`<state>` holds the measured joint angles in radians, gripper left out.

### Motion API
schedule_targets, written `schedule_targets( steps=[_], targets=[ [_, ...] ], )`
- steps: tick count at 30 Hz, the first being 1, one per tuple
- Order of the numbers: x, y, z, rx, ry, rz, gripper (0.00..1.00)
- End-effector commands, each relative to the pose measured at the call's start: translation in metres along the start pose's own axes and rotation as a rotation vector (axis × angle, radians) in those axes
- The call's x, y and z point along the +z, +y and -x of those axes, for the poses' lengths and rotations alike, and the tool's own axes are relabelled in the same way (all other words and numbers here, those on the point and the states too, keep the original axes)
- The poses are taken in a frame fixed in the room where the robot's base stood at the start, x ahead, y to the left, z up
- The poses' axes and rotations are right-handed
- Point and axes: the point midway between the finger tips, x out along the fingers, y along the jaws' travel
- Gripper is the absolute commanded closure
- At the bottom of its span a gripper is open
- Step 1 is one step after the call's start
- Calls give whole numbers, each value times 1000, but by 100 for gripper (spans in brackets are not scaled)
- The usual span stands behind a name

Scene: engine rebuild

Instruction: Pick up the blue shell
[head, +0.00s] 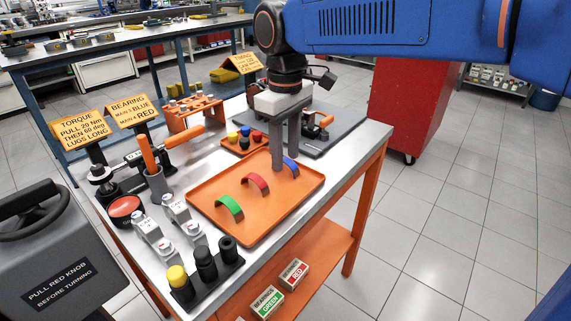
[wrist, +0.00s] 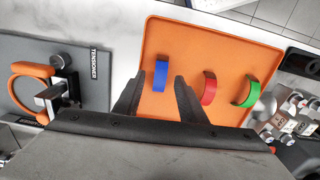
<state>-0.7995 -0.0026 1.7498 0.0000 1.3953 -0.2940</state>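The blue shell (head: 291,166) is a small curved strip standing on the orange tray (head: 228,228), at the tray's far right end in the head view. My gripper (head: 284,158) points down over that end and partly hides the shell. In the wrist view the blue shell (wrist: 160,77) shows between the two dark fingertips of my gripper (wrist: 159,78), with orange tray visible on both sides of it. The fingers are open and hold nothing. I cannot tell how far their tips are above the tray.
A red shell (head: 256,183) and a green shell (head: 230,207) stand on the same tray; the red one (wrist: 209,89) is close beside my right finger in the wrist view. A tensioner fixture (wrist: 50,90) lies left there. Black posts (head: 206,264) stand near the tray's front.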

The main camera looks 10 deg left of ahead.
Motion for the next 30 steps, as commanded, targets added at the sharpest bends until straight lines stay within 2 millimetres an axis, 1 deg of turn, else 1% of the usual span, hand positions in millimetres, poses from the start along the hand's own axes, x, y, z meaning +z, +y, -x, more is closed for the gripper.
schedule_targets(
  steps=[3,8,9,11,12,13,14,24,26,30],
  targets=[
    [0,0,-4,0,1,0,62],
    [0,0,-4,0,1,0,62],
    [0,0,-4,0,1,0,65],
    [0,0,-4,0,1,0,79],
    [0,0,-4,0,1,0,89],
    [0,0,-4,0,1,0,96],
    [0,0,-4,0,1,0,100],
    [0,0,-2,0,1,0,100],
    [0,0,3,1,2,0,100],
    [0,0,23,1,4,0,100]
  ],
)
